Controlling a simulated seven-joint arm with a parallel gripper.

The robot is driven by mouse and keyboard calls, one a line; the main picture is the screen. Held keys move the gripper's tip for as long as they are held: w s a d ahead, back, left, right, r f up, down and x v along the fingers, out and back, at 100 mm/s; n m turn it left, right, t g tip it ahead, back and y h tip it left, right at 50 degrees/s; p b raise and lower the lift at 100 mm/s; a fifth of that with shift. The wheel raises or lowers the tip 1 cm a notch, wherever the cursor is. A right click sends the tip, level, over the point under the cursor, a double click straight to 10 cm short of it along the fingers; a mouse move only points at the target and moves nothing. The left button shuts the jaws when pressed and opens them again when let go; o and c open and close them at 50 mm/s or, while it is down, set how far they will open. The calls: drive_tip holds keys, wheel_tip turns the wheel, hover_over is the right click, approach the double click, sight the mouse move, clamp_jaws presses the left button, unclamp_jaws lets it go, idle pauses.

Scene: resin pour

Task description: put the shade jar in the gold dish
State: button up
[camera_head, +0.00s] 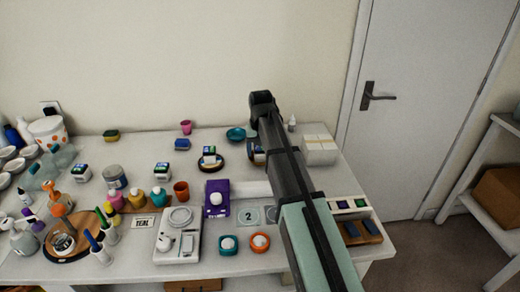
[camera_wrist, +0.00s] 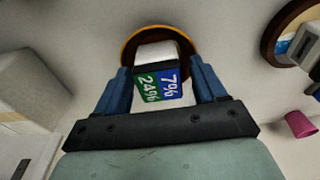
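The shade jar (camera_wrist: 158,86), with a white top and a green and blue label reading 24% and 7%, is between the blue fingers of my gripper (camera_wrist: 160,80) in the wrist view. The fingers are close along both sides; whether they press on it cannot be told. The gold dish (camera_wrist: 131,46) shows as a round gold rim behind and under the jar. I cannot tell whether the jar rests in it or hangs just above it. In the head view my arm hides most of this spot, with a bit of label (camera_head: 258,156) beside it.
A similar jar (camera_head: 209,152) stands on a dark round dish (camera_head: 221,165) to the left. A teal bowl (camera_head: 236,134) and pink cup (camera_head: 186,127) are behind. A pale box (camera_head: 320,153) stands right of my arm. Bottles and jars crowd the table's left.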

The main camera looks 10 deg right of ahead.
sight(260, 150)
drive_tip(key=r, duration=0.4)
drive_tip(key=s+r, duration=0.1)
drive_tip(key=r, duration=0.7)
drive_tip(key=shift+s+r, duration=0.25)
drive_tip(key=shift+r, duration=0.1)
